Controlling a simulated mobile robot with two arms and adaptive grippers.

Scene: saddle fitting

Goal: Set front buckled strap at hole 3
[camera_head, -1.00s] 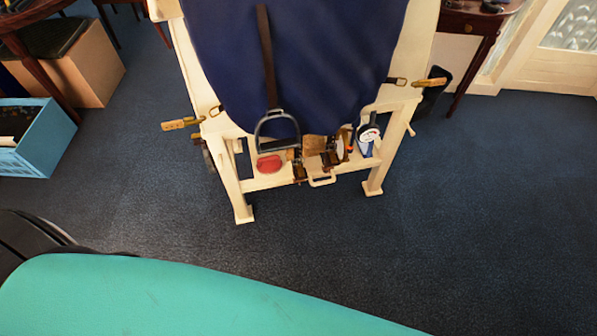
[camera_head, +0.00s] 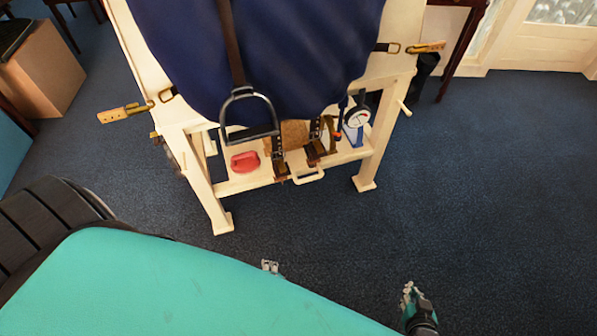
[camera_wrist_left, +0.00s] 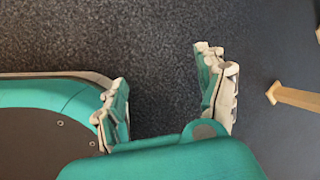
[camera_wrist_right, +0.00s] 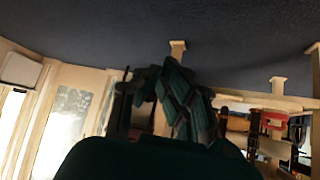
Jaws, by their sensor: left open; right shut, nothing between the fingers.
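A cream stand (camera_head: 203,190) carries a dark blue saddle cover (camera_head: 290,50). On its left side a tan strap end with holes (camera_head: 122,112) sticks out past a metal buckle (camera_head: 167,94). On its right side a similar strap end (camera_head: 427,47) sticks out past a buckle (camera_head: 393,48). I cannot tell which is the front strap or which hole is in use. My left gripper (camera_head: 269,266) shows only its tips, low and apart from the stand; it is open and empty in the left wrist view (camera_wrist_left: 163,66). My right gripper (camera_head: 408,295) is shut and empty, over the floor.
A stirrup (camera_head: 250,130) hangs on a brown strap at the stand's front. The lower shelf holds a red object (camera_head: 245,162), a dial gauge (camera_head: 358,117) and dark strap fittings (camera_head: 313,150). Open carpet (camera_head: 490,190) lies right of the stand. A cardboard box (camera_head: 42,70) stands left.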

